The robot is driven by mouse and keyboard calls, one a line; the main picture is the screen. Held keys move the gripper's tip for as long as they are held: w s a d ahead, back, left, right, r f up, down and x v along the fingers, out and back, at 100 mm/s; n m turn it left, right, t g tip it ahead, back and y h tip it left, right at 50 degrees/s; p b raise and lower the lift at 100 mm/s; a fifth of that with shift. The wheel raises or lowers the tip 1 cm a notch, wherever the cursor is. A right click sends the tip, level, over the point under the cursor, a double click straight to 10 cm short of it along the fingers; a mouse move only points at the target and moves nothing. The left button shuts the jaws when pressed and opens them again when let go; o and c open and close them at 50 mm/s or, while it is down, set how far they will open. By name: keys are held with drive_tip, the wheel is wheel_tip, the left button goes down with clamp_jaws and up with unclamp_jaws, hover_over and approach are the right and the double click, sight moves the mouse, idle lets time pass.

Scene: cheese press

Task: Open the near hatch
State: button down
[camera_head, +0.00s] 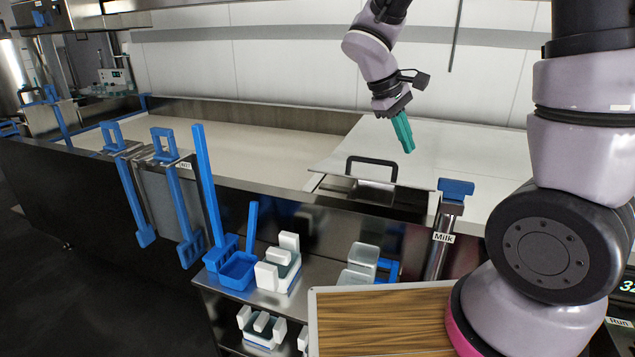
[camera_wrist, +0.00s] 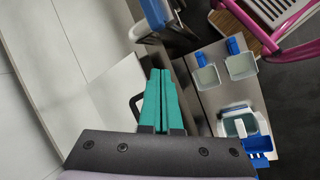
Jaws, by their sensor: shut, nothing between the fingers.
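The near hatch (camera_head: 335,186) is a metal panel at the front edge of the white vat cover, beside the Milk post. It appears to lie flat and closed. Its black bar handle (camera_head: 371,160) stands up from it, and part of the handle shows in the wrist view (camera_wrist: 134,104), just left of my fingers. My gripper (camera_head: 408,149) has teal fingers, pressed together and empty, pointing down. It hangs above and slightly right of the handle in the head view, apart from it. The fingers also show in the wrist view (camera_wrist: 161,72).
A post labelled Milk with a blue handle (camera_head: 456,189) stands right of the hatch. Below the vat front, a shelf (camera_head: 262,297) holds blue scoops and white moulds. A wooden board (camera_head: 385,320) lies in front. White cover (camera_head: 470,150) extends behind the hatch.

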drive_tip(key=w+a+f+n+t+h, duration=0.2)
drive_tip(key=w+a+f+n+h, duration=0.25)
drive_tip(key=f, duration=0.25)
drive_tip(key=n+t+y, duration=0.3)
drive_tip(key=n+t, duration=1.1)
drive_tip(key=n, duration=0.6)
approach(316, 201)
drive_tip(key=w+r, duration=0.1)
drive_tip(key=r, duration=0.1)
drive_tip(key=x, duration=0.9)
drive_tip(key=shift+d+r, duration=0.1)
drive_tip(key=shift+d, duration=0.1)
drive_tip(key=r, duration=0.1)
drive_tip(key=w+r, duration=0.1)
drive_tip(key=r, duration=0.1)
drive_tip(key=shift+w+d, duration=0.1)
drive_tip(key=shift+d, duration=0.05)
drive_tip(key=shift+w+d+r, duration=0.1)
drive_tip(key=shift+r, duration=0.4)
drive_tip(key=shift+r, duration=0.1)
